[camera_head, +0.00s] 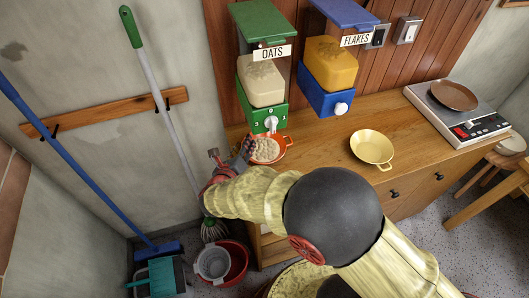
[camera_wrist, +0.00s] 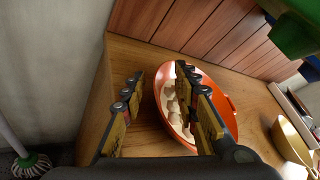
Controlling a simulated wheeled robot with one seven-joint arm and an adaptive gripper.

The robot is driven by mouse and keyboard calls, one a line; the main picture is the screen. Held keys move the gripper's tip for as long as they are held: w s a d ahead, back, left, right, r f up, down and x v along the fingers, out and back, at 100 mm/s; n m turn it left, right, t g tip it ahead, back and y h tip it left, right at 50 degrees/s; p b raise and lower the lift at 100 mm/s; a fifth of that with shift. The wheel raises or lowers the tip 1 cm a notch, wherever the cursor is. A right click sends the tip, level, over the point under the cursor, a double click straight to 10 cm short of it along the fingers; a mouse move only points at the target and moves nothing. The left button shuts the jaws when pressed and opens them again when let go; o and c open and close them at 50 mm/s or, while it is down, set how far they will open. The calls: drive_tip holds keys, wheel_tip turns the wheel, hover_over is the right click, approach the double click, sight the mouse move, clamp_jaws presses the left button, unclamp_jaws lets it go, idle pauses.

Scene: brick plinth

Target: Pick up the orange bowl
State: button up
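The orange bowl (camera_head: 282,149) stands on the wooden counter under the spout of the green oats dispenser (camera_head: 264,88), with pale lumpy contents in it. In the wrist view the orange bowl (camera_wrist: 222,84) fills the middle right. My gripper (camera_wrist: 160,75) is open there. Its left finger is outside the bowl, over the counter. Its right finger overlaps the bowl's inside, so the near left rim shows between the fingers. I cannot tell whether either finger touches the bowl. In the head view my gripper (camera_head: 248,146) is at the bowl's left side, partly hidden by my arm.
A yellow bowl (camera_head: 372,147) stands to the right on the counter (camera_head: 325,150). A blue flakes dispenser (camera_head: 328,101) is beside the oats one. A scale with a brown plate (camera_head: 453,95) is farther right. Brooms lean on the left wall; buckets (camera_head: 238,262) stand on the floor.

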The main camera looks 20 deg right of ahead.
drive_tip(key=shift+w+d+f, duration=0.15)
drive_tip(key=shift+w+d, duration=0.2)
drive_tip(key=shift+w, duration=0.05)
drive_tip(key=shift+c, duration=0.4)
clamp_jaws()
idle(0.6)
